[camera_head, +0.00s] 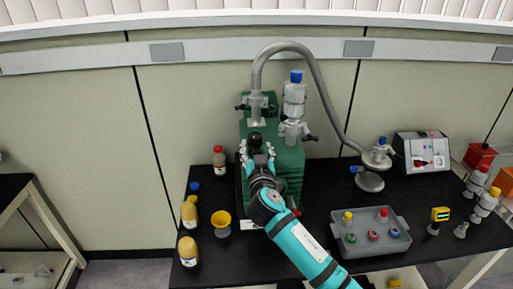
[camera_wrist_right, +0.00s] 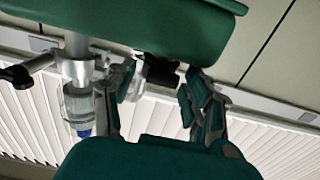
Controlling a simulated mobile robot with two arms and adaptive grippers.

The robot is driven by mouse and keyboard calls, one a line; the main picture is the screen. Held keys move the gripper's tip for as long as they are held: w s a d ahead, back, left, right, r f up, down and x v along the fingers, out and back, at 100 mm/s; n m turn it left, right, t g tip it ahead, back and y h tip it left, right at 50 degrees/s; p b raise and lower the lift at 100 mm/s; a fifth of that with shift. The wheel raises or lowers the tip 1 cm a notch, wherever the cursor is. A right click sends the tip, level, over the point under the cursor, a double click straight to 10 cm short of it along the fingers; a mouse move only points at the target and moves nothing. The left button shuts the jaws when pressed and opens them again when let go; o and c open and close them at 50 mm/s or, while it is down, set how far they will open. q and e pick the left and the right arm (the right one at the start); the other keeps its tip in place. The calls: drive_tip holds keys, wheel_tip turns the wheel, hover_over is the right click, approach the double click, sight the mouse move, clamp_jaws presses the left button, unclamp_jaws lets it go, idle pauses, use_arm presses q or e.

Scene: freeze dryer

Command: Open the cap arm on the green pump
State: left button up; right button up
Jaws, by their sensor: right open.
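The green pump (camera_head: 290,165) stands on the black bench near the wall. A black cap-like part (camera_head: 255,139) shows at its front top, just beyond my right gripper (camera_head: 257,158). In the right wrist view, turned upside down, my right gripper (camera_wrist_right: 157,84) is open, its fingers spread on either side of a small black part (camera_wrist_right: 161,71) against the green pump body (camera_wrist_right: 150,25). I cannot tell whether a finger touches it. My gripper and arm hide some of the pump's front. My left gripper is not in view.
A clear bottle with a blue cap (camera_head: 294,95) and a clamp (camera_head: 292,130) rise from the pump's right. A grey hose (camera_head: 325,90) arches rightward.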

clamp_jaws()
idle(0.4)
